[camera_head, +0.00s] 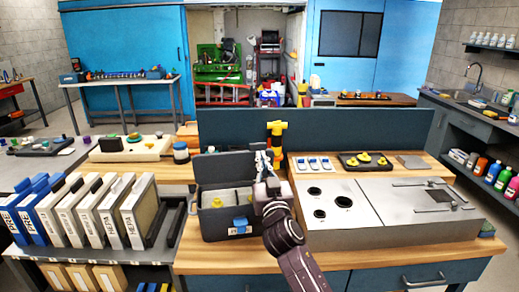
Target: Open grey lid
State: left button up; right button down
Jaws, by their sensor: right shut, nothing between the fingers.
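A dark grey box (214,228) stands on the wooden bench left of centre, with a blue latch (240,224) on its front. Its grey lid (222,168) stands raised along the back edge, so the light grey inside of the box shows. A small yellow thing (217,203) sits inside. My right gripper (262,157) is at the right end of the raised lid, shut and empty. I cannot tell whether it touches the lid. My right arm hides part of the box's right side. My left gripper is not in view.
A metal panel with round black holes (343,202) lies right of the box. A yellow-topped tool (276,128) stands behind my gripper. Small trays (314,164) sit behind the panel. White filter frames (105,210) stand in a row at left. A dark partition (360,132) closes off the back.

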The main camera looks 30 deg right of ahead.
aim_at(258, 145)
jog(key=shift+x, duration=1.1)
jog(key=shift+w+d+r+p, duration=0.1)
jog(key=shift+w+d+p, duration=0.1)
jog(key=shift+w+p, duration=0.25)
jog(key=w+r+p, duration=0.1)
jog(key=p, duration=0.2)
jog(key=w+g+p, duration=0.1)
jog(key=p, duration=0.2)
jog(key=shift+d+r+g+y, duration=0.3)
jog(key=shift+d+r, duration=0.05)
jog(key=shift+d, duration=0.05)
jog(key=w, duration=0.1)
jog(key=w+b, duration=0.1)
jog(key=w+d+b, duration=0.1)
jog(key=shift+w+d+f, duration=0.1)
jog(key=shift+d+f, duration=0.05)
jog(key=shift+f, duration=0.15)
jog(key=shift+w, duration=0.25)
jog(key=shift+r, duration=0.1)
jog(key=shift+s, duration=0.2)
